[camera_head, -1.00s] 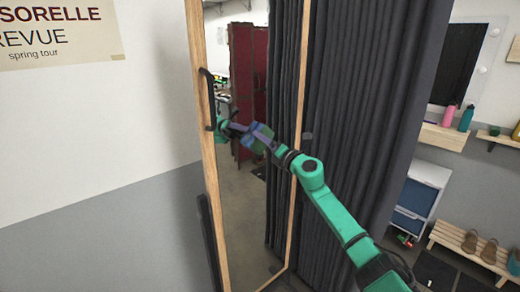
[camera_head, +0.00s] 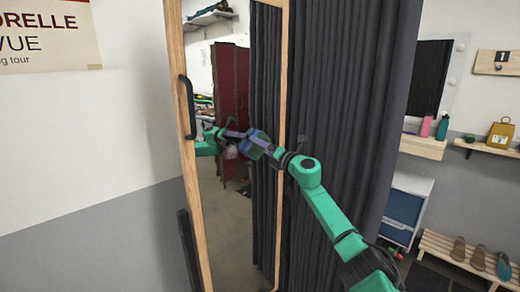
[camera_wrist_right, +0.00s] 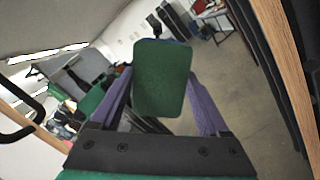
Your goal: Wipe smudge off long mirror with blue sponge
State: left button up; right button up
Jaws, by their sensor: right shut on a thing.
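The long mirror (camera_head: 215,215) stands in a light wooden frame with a black handle. My right gripper (camera_head: 268,149) is in front of the glass and shut on the sponge (camera_head: 257,142), which shows blue with a green side. In the right wrist view the sponge (camera_wrist_right: 162,78) shows its green face between my purple fingers (camera_wrist_right: 205,105). My arm's reflection shows in the glass left of the sponge. A pale grey patch (camera_head: 231,152) beside the sponge may be the smudge. I cannot tell whether the sponge touches the glass. My left gripper is not in view.
A dark curtain (camera_head: 340,90) hangs behind and right of the mirror. A wall with a poster (camera_head: 50,35) is at left. At right are a shelf with bottles (camera_head: 425,143), a blue-drawered cabinet (camera_head: 403,208) and a shoe bench (camera_head: 470,255).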

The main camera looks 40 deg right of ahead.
aim_at(225, 152)
jog(key=shift+a+p, duration=0.45)
jog(key=shift+a, duration=0.45)
jog(key=shift+w+a+f, duration=0.1)
jog(key=shift+a, duration=0.4)
jog(key=a+p, duration=0.2)
jog(key=shift+a, duration=0.8)
jog(key=shift+a+p, duration=1.15)
jog(key=shift+p, duration=0.05)
jog(key=shift+a, duration=0.5)
jog(key=shift+a+p, duration=0.5)
jog(key=shift+p, duration=0.2)
jog(key=shift+a+p, duration=0.6)
jog(key=shift+a, duration=0.5)
